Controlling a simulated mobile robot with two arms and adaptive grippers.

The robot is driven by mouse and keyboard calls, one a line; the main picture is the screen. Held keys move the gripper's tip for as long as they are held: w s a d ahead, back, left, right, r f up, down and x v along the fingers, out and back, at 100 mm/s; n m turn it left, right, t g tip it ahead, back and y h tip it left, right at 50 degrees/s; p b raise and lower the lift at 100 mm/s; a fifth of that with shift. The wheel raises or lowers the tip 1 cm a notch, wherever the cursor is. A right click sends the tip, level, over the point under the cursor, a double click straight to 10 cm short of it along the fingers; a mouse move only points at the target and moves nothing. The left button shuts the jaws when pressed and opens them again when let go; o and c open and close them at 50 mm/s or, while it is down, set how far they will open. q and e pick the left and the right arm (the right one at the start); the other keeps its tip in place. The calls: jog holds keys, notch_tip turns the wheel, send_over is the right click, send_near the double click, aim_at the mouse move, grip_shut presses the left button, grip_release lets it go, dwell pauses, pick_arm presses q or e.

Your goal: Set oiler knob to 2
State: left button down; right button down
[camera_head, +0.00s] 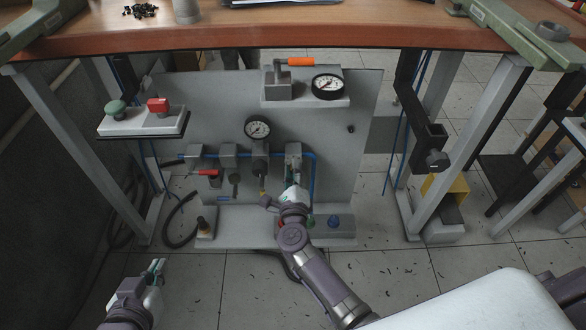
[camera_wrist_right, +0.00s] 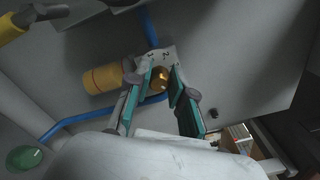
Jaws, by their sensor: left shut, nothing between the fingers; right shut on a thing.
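The oiler knob (camera_wrist_right: 160,78) is a small brass round knob in the right wrist view, in front of a pale dial plate (camera_wrist_right: 156,55) marked 1 and 2. Which number the knob points at cannot be told. My right gripper (camera_wrist_right: 164,84) is shut on the oiler knob, its teal-padded fingers on either side. In the head view my right gripper (camera_head: 292,178) reaches up to the oiler unit (camera_head: 293,151) at the right end of the row and hides the knob. My left gripper (camera_head: 157,266) is shut and empty, low at the left, away from the panel.
The grey panel (camera_head: 340,190) carries a gauge (camera_head: 257,127), a red-handled valve (camera_head: 208,172) and blue tubing. A second gauge (camera_head: 327,86) sits higher. A box with green and red buttons (camera_head: 145,122) is at left. A wooden table (camera_head: 300,35) overhangs. A yellow cylinder (camera_wrist_right: 102,78) is beside the knob.

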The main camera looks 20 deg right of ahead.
jog(key=c, duration=1)
grip_release()
jog(key=v, duration=1.2)
jog(key=shift+r, duration=0.1)
